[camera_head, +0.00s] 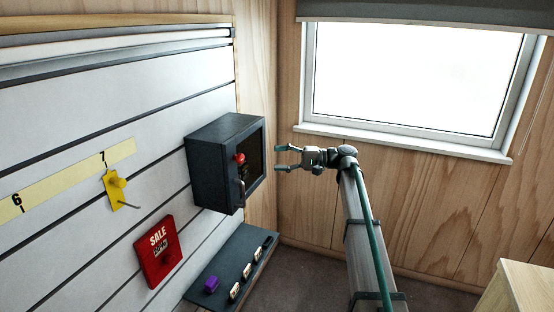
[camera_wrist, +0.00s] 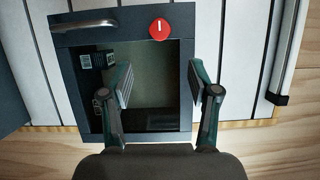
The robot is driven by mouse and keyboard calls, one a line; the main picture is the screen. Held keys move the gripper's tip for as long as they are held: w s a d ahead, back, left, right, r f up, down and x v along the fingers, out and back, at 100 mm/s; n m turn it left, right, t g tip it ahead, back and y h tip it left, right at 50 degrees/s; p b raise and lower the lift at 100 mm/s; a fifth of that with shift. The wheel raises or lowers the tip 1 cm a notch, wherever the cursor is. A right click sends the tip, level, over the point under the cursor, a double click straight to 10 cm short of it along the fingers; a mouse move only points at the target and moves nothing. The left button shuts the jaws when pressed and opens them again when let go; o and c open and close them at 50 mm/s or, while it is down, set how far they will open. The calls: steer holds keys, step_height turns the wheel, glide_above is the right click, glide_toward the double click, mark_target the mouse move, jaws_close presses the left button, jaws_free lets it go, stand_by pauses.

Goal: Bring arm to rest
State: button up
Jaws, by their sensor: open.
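My gripper (camera_head: 281,158) is at the end of my arm, in the middle of the head view. Its two fingers are apart with nothing between them. It points left at the dark wall box (camera_head: 222,165), with a small gap before the box's front. In the wrist view my gripper (camera_wrist: 158,85) shows both fingers spread in front of the open recess of the box (camera_wrist: 62,90). The arm stretches up from the lower right of the head view.
The box has a red knob (camera_head: 239,158) and a handle (camera_head: 242,188). A dark shelf (camera_head: 262,246) below bears a purple item (camera_head: 211,285) and several small pieces. A red sale sign (camera_head: 158,252) and a yellow hook plate (camera_head: 113,190) are on the slatted wall. Floor lies open beneath the window (camera_head: 415,80).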

steer(key=s+d+f+m+t+h, duration=0.1)
steer(key=s+f+h, duration=0.25)
steer(key=f, duration=0.95)
steer(key=s+d+f+m+t+h, duration=0.1)
steer(key=s+f+h, duration=0.25)
steer(key=f, duration=1.05)
steer(key=s+d+f+g+h, duration=0.1)
steer(key=s+d+f+h, duration=0.1)
steer(key=s+f, duration=0.55)
steer(key=s+d+f+g+h, duration=0.15)
steer(key=s+f, duration=0.25)
steer(key=f, duration=0.7)
steer(key=s+d+f+n+g+h, duration=0.1)
steer(key=s+d+f+h, duration=0.15)
steer(key=s+f, duration=0.7)
steer(key=s+d+f+g+h, duration=0.25)
steer(key=s+f, duration=0.35)
steer(key=s, duration=0.6)
steer(key=s+f+g+h, duration=0.1)
steer(key=s+f, duration=0.2)
steer(key=s, duration=0.9)
steer(key=s+d+f+n+g+h, duration=0.1)
steer(key=s+f+g, duration=0.1)
steer(key=s, duration=1)
steer(key=shift+d+f+n, duration=0.2)
steer(key=shift+f+n, duration=0.1)
steer(key=shift+f, duration=0.15)
steer(key=shift+h, duration=0.25)
